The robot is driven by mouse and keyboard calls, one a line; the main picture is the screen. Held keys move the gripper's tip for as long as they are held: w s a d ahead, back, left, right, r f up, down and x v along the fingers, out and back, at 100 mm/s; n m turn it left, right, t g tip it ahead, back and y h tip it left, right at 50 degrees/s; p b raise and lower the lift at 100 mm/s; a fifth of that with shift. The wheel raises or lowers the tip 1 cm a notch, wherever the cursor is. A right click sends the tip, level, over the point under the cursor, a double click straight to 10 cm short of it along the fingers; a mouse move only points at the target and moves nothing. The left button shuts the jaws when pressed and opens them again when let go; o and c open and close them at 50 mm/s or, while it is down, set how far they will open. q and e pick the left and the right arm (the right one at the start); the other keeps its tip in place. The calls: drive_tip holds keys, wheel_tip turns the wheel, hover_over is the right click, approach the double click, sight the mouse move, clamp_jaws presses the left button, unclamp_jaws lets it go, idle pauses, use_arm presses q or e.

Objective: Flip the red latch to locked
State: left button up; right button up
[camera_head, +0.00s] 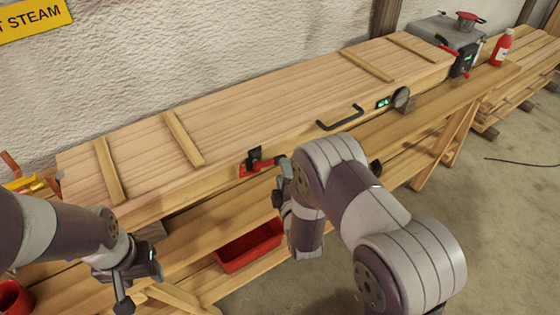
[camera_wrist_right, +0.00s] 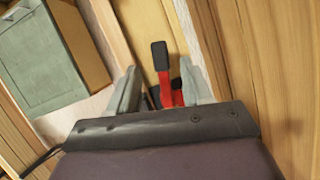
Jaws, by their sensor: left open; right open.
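The red latch (camera_head: 256,169) sits on the front edge of the long wooden box, with a black grip standing up from it. My right gripper (camera_head: 281,178) is just right of the latch, partly hidden by its own arm. In the right wrist view, the latch's black-tipped red lever (camera_wrist_right: 160,62) shows between the two spread fingers of my right gripper (camera_wrist_right: 160,90). The gripper is open; contact cannot be told. My left gripper (camera_head: 130,278) is open and empty at the lower left, away from the latch.
A red tub (camera_head: 250,246) lies below. A grey boiler (camera_head: 445,35) and a red bottle (camera_head: 502,47) stand at the far right end.

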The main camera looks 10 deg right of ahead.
drive_tip(key=w, duration=0.5)
drive_tip(key=shift+w+d+f, duration=0.1)
drive_tip(key=shift+d+f, duration=0.05)
drive_tip(key=shift+f, duration=0.15)
clamp_jaws()
